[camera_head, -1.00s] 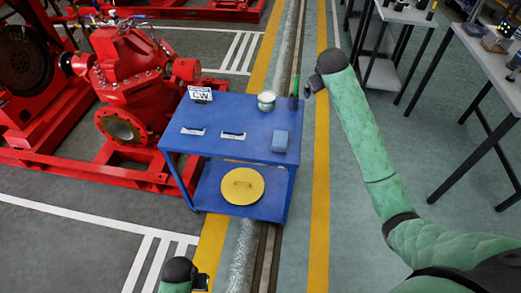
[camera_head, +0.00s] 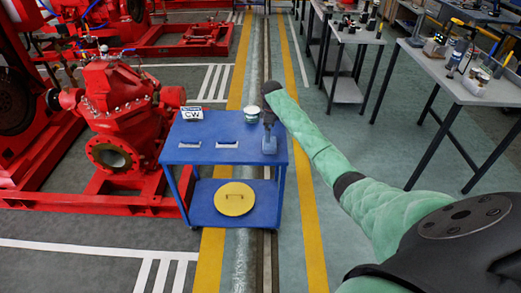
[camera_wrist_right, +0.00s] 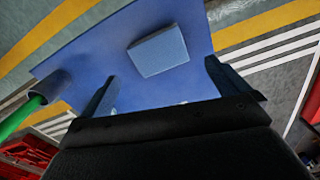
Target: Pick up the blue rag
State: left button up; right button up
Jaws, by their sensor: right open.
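The blue rag (camera_head: 269,146) is a light blue folded block on the right part of the blue cart's top (camera_head: 228,130). In the right wrist view the rag (camera_wrist_right: 158,52) lies flat and whole, beyond the fingertips. My right gripper (camera_head: 269,128) is over the right side of the cart and overlaps the rag's far edge in the head view. In the wrist view the right gripper (camera_wrist_right: 160,82) is open and empty, with the rag between the lines of its fingers but apart from them. My left gripper is not in view.
A yellow lid (camera_head: 234,198) lies on the lower shelf. A red pump (camera_head: 120,115) stands left.

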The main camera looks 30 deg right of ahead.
aim_at(270, 145)
jog(key=shift+w+d+f+n, duration=0.15)
jog(key=shift+f+n, duration=0.15)
jog(key=shift+n, duration=0.7)
jog(key=shift+r, duration=0.1)
jog(key=shift+a, duration=0.2)
notch_tip(270, 145, down, 3)
jog(key=shift+d+r+p, duration=0.1)
jog(key=shift+r+p, duration=0.05)
jog(key=shift+p, duration=0.3)
notch_tip(270, 145, down, 4)
jog(key=shift+w+r+p, duration=0.1)
jog(key=shift+p, duration=0.95)
jog(key=shift+f, duration=0.6)
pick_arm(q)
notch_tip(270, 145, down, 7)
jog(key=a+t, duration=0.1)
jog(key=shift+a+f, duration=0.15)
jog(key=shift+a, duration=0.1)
pick_arm(e)
jog(key=shift+c, duration=0.2)
